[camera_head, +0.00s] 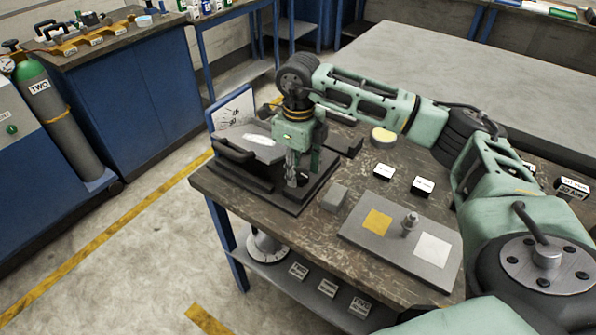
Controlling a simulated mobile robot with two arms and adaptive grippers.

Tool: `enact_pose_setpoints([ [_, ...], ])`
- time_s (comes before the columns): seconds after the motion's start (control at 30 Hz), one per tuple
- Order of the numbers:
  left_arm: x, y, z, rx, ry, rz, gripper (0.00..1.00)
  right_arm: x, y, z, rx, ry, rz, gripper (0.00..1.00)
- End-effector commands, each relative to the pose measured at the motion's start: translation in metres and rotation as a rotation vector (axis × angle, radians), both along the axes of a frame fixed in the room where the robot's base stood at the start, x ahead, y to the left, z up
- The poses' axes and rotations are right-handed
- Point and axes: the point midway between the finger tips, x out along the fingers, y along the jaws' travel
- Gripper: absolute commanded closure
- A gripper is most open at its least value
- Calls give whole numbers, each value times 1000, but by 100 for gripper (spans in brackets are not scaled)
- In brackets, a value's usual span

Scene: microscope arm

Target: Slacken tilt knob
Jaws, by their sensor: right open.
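A dark fixture (232,172) with a flat base and black and grey parts stands at the left corner of the workbench. I take it for the microscope arm's stand. My right gripper (302,166) points down over the right side of this fixture, with its jaws open. A grey upright part shows close by its fingers. I cannot tell whether it touches them. The tilt knob cannot be picked out clearly; the gripper and wrist cover that area. My left gripper is not in view.
A grey plate (375,245) with a yellow square, a white square and a small metal post (410,223) lies at the bench front. A blue-framed panel (233,112) stands behind.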

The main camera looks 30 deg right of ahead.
Motion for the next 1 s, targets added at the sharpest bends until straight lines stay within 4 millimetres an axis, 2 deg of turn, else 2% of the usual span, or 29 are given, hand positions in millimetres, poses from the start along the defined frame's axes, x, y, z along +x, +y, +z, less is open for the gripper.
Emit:
enact_pose_setpoints([
  [0.3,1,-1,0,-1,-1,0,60,1,1,68,1,-5,3,58],
  [0.5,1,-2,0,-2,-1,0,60,1,1,97,2,-4,3,58],
  [0.67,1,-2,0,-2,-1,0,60,1,1,106,1,-3,3,58],
  [1.0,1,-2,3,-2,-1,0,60,1,3,107,1,0,7,58],
])
